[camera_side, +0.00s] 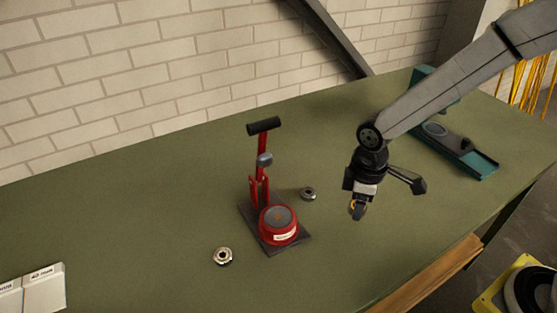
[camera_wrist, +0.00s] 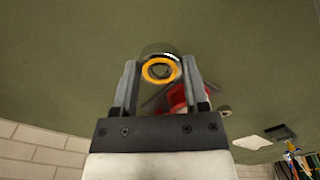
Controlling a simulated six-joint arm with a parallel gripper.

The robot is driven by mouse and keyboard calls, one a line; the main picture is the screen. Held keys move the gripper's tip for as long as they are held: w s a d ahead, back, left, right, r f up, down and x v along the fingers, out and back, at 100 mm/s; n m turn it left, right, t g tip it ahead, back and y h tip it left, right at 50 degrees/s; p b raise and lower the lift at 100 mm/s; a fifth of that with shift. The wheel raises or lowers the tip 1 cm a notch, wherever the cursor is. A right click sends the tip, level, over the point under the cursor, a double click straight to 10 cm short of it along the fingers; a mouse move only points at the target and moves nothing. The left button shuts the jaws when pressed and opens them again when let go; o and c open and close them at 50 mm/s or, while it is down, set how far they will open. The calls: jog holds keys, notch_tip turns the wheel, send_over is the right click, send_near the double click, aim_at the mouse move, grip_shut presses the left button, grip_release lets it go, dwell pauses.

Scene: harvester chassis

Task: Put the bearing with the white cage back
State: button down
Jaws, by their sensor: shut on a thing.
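My gripper (camera_side: 357,203) is shut on a bearing with an orange-yellow ring (camera_wrist: 160,69), held above the table right of the red press. The held bearing's ring faces the wrist camera, between the two fingers. Two other bearings lie flat on the green table. The front bearing (camera_side: 222,257) is left of the press and has a pale ring around a dark centre. The back bearing (camera_side: 308,193) is just right of the press and looks darker. Their cage colours are too small to tell for sure.
A red press (camera_side: 280,232) with a black handle stands on a dark plate mid-table. A teal fixture (camera_side: 470,160) sits at the back right. White boxes (camera_side: 42,287) are at the front left. A yellow-and-black object (camera_side: 522,290) is off the table's right edge. The table between is clear.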

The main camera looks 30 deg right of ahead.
aim_at(339, 223)
jog(key=shift+w+a+f, duration=0.2)
jog(key=shift+w+f, duration=0.55)
jog(key=shift+f, duration=0.15)
jog(key=shift+w+a+f, duration=0.15)
jog(key=shift+w+f, duration=0.6)
jog(key=shift+f, duration=0.1)
jog(key=shift+w+f, duration=0.15)
jog(key=shift+f, duration=0.1)
jog(key=shift+w+f, duration=0.1)
jog(key=shift+f, duration=1.45)
jog(key=shift+f, duration=0.2)
jog(key=shift+c, duration=0.5)
grip_release()
jog(key=shift+r, duration=0.15)
notch_tip(339, 223, up, 12)
